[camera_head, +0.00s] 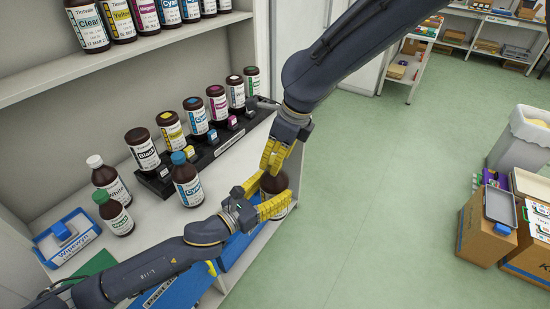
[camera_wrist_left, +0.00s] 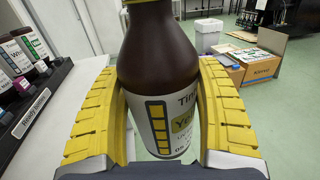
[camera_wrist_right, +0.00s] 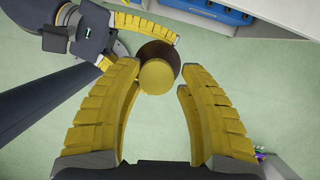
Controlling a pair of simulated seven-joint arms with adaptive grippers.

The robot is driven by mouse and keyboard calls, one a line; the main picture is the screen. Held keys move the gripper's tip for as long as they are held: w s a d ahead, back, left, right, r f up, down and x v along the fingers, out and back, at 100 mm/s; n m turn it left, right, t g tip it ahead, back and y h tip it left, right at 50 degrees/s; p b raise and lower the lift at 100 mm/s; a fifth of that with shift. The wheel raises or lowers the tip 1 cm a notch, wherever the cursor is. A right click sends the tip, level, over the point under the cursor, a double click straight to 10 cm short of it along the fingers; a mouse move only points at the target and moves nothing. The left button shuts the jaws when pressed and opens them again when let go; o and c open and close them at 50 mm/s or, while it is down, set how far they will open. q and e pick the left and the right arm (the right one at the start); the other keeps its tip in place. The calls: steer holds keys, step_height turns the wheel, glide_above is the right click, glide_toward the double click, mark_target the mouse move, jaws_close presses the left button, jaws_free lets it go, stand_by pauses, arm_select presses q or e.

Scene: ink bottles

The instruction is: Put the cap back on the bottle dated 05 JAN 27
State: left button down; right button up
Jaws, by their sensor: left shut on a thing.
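A brown bottle with a yellow-marked label (camera_wrist_left: 170,115) is held upright between the yellow fingers of my left gripper (camera_head: 268,196), off the bench's front edge. Its label shows part of "Yellow" and a date line starting "05"; the rest is hidden. In the head view the bottle (camera_head: 274,184) is partly covered by both grippers. A yellow cap (camera_wrist_right: 157,76) shows over the bottle's top in the right wrist view; how firmly it sits cannot be told. My right gripper (camera_head: 271,164) points down from above. Its fingers are open on either side of the cap, with gaps.
A dark rack (camera_head: 215,148) with several capped bottles stands along the bench. Bottles with blue (camera_head: 187,184), white (camera_head: 109,182) and green caps (camera_head: 114,214) stand in front of it. A blue Wipewyn box (camera_head: 68,238) is at left. Open floor (camera_head: 385,190) lies to the right.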

steer(key=shift+o, duration=0.9)
steer(key=shift+r, duration=2.3)
